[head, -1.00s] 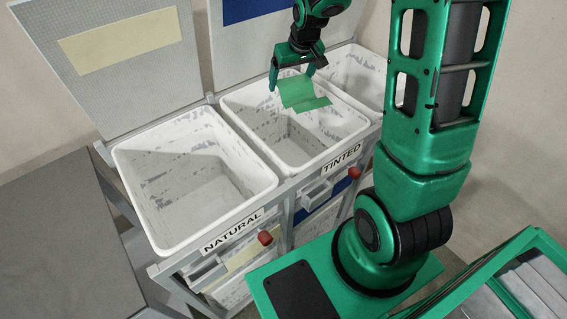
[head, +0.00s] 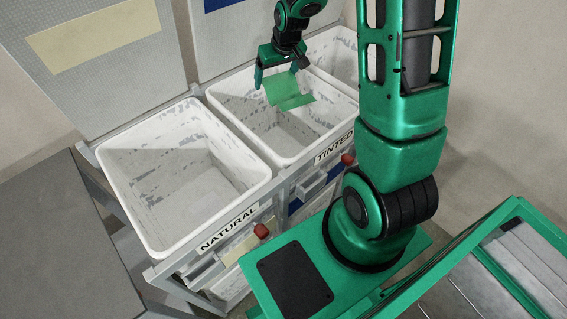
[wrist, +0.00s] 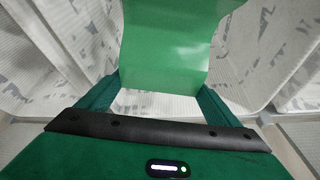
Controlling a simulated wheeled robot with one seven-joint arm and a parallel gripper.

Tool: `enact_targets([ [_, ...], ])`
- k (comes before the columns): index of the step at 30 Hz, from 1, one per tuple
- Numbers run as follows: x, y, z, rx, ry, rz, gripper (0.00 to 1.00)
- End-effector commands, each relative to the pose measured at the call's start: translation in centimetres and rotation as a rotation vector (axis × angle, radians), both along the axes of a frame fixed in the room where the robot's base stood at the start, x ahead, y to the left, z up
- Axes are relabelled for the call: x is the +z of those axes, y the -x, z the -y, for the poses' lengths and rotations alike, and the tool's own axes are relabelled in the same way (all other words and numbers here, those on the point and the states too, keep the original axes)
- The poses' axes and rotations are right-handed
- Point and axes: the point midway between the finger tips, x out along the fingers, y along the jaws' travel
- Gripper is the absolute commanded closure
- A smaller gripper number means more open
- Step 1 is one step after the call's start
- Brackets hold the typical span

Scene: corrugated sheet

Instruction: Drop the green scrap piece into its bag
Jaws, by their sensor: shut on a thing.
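The green scrap piece (head: 290,92) is a bent sheet held at the mouth of the white bag labelled TINTED (head: 253,140). My gripper (head: 281,80) is shut on the green scrap piece, with one finger on each side of it. In the wrist view the green scrap piece (wrist: 165,45) fills the upper middle between my fingers (wrist: 157,88), and pale bag walls show around it. The bottom of the TINTED bag is partly hidden behind its front rim and the piece.
A white bag labelled NATURAL (head: 112,185) stands to the left and looks empty. Another white bag (head: 338,48) is on the right, partly hidden by my arm. Upright lid panels (head: 95,70) stand behind. A grey table (head: 55,245) is at left.

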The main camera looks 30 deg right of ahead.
Motion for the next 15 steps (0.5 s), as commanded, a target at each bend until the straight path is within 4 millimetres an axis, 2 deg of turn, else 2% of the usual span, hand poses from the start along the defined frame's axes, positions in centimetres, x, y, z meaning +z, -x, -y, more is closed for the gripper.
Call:
enact_targets([
  [8,-0.14,-0.02,-0.09,0.001,0.000,0.001,0.37],
  [9,-0.13,-0.01,-0.09,0.001,0.000,0.001,0.10],
  [10,-0.12,-0.02,-0.09,0.001,0.000,0.001,0.03],
  [11,-0.13,-0.01,-0.09,0.001,0.000,0.001,0.00],
  [15,-0.11,-0.02,-0.10,0.001,0.000,0.001,0.00],
])
